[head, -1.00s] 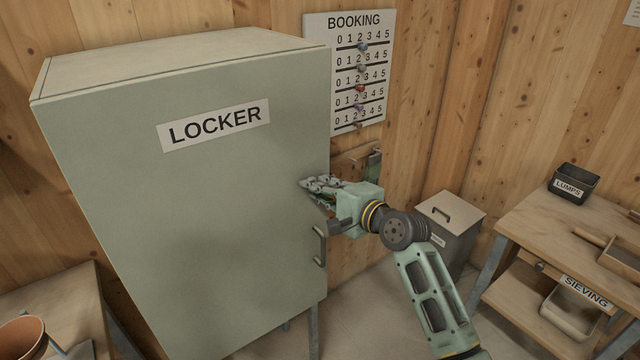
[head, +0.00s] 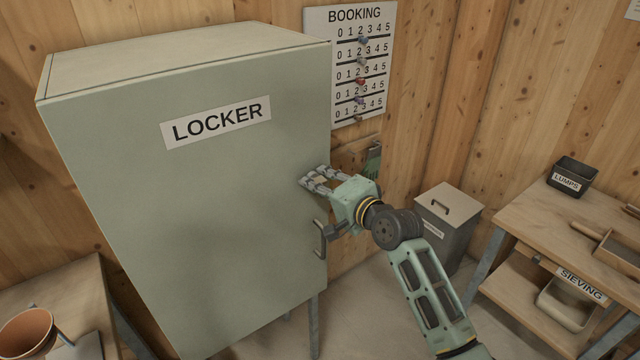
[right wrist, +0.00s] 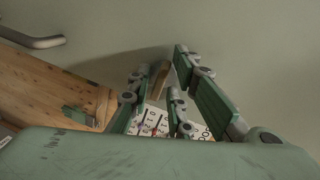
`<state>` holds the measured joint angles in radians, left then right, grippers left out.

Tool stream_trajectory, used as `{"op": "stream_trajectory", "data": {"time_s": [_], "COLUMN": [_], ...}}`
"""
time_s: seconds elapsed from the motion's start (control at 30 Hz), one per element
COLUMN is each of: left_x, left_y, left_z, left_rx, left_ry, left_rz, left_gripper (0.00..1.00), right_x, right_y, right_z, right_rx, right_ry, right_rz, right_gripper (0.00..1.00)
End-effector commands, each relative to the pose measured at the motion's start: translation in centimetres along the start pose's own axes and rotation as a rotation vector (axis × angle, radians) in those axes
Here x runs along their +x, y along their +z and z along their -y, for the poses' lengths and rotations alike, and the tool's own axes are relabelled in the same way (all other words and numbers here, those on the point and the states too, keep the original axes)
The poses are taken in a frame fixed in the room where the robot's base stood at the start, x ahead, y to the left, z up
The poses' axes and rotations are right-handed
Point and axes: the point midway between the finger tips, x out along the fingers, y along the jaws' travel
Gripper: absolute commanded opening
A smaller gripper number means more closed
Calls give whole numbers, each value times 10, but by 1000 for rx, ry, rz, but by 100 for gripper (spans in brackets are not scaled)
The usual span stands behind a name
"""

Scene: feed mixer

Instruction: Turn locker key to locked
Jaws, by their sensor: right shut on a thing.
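The pale green locker (head: 200,200) stands at the left with its door closed and a LOCKER label (head: 216,122) on it. My right gripper (head: 312,180) has its fingertips at the right edge of the door, above the door handle (head: 320,240). In the right wrist view my right gripper (right wrist: 160,74) is shut on a small brass-coloured piece, which looks like the locker key (right wrist: 157,82), close to the door face. The key is hidden behind the fingers in the head view, so its angle is hard to tell. My left gripper is not in view.
A booking board (head: 350,62) hangs on the wall behind the locker. A grey bin (head: 447,225) stands right of my arm. A bench (head: 530,215) with a LUMPS box (head: 572,177) is at the right. A terracotta pot (head: 25,332) is at the lower left.

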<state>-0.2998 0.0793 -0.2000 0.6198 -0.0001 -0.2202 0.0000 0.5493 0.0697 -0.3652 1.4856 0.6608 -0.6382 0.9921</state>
Motion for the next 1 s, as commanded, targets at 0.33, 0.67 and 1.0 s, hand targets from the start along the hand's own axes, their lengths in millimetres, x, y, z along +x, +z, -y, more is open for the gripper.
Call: {"op": "stream_trajectory", "data": {"time_s": [0.33,0.67,1.0], "left_x": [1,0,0], "left_y": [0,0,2], "left_z": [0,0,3], "left_rx": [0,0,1], "left_ry": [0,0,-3], "left_rz": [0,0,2], "left_gripper": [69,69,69], "right_x": [0,0,-5], "right_y": [2,1,0], "right_z": [-11,-6,-3], "right_rx": [0,2,2], "right_ry": [21,12,6], "right_rz": [5,3,1], "right_gripper": [31,31,31]}}
